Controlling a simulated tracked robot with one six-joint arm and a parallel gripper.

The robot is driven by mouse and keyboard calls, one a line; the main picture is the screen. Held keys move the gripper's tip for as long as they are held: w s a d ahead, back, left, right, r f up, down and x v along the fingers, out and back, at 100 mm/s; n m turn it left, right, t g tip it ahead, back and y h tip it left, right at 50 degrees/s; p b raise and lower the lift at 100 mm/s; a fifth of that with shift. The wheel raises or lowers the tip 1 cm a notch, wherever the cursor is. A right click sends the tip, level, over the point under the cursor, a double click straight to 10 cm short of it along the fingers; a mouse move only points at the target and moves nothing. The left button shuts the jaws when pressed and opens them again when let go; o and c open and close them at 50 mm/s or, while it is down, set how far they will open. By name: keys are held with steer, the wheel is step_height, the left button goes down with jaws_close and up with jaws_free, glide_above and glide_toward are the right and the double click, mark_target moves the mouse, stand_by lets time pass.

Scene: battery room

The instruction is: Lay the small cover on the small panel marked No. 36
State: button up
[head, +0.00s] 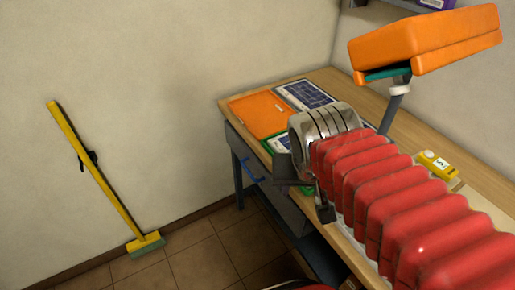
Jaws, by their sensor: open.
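A flat orange cover (262,115) with a small pale tab lies at the far left end of the workbench. A blue gridded panel with a pale frame (305,95) lies beside it toward the wall. A second blue panel with a green rim (268,146) lies nearer, partly hidden behind my gripper. No number can be read on either panel, so I cannot tell which is No. 36. My gripper (302,187) is open, at the bench's front edge, on the near side of the green-rimmed panel. Nothing shows between its dark fingers.
An orange lamp head (425,42) on a grey post overhangs the wooden bench (400,128). A yellow meter (434,164) lies on the right. A blue handle (252,172) is on the bench front. A yellow broom (100,180) leans on the wall; the floor nearby is clear.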

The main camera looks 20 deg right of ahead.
steer(key=a+r+n+t+y, duration=0.1)
steer(key=a+r+n+y, duration=0.1)
steer(key=a+n, duration=0.2)
steer(key=shift+a+t, duration=0.3)
steer(key=shift+a, duration=0.8)
steer(key=shift+s, duration=0.1)
steer(key=shift+c, duration=0.5)
